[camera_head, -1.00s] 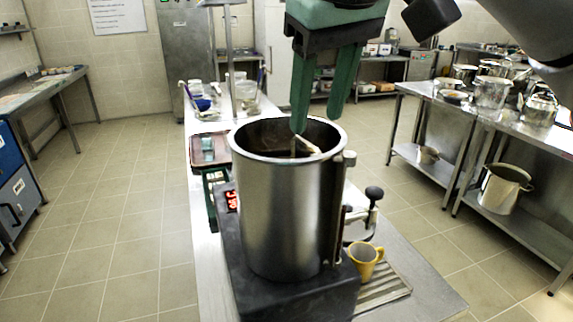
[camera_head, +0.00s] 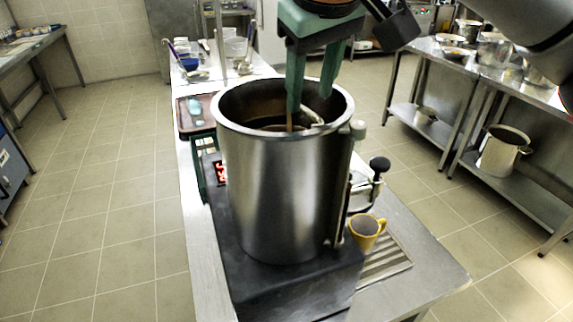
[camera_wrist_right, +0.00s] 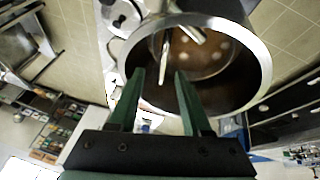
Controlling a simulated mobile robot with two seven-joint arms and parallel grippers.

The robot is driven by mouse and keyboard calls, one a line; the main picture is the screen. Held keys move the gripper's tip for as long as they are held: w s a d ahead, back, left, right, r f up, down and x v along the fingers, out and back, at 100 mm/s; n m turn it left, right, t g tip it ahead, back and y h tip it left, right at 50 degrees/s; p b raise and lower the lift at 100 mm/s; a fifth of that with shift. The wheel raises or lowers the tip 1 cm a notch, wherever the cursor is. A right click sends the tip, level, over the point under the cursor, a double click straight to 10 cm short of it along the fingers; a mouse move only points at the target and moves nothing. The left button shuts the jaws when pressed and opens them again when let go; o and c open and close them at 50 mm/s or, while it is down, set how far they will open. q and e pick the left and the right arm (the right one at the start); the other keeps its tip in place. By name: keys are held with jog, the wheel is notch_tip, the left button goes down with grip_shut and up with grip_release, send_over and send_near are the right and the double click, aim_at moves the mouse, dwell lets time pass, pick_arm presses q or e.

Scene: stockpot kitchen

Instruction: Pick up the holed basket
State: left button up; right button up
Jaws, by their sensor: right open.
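A tall steel stockpot (camera_head: 275,190) stands on a black scale or burner base on the counter, with dark brown contents inside. My right gripper (camera_head: 309,103) points down into the pot mouth with its green fingers apart. In the right wrist view, the gripper (camera_wrist_right: 160,75) is open over the pot opening, and the pot rim (camera_wrist_right: 262,60) curves around it. A metal handle-like bar (camera_wrist_right: 164,60) shows inside the pot, near the fingertips. The holed basket itself cannot be made out clearly; light spots show in the brown interior. My left gripper is not in view.
A yellow mug (camera_head: 365,232) stands right of the pot by a ribbed drain tray (camera_head: 385,262). A clamp with a black knob (camera_head: 379,165) is behind the mug. A brown tray (camera_head: 197,113) lies left of the pot. Shelves with pots stand at the right.

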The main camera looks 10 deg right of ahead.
aim_at(305, 107)
jog(key=x, duration=0.4)
jog(key=shift+a+f, duration=0.2)
jog(key=shift+f, duration=0.1)
grip_shut()
dwell(1.1)
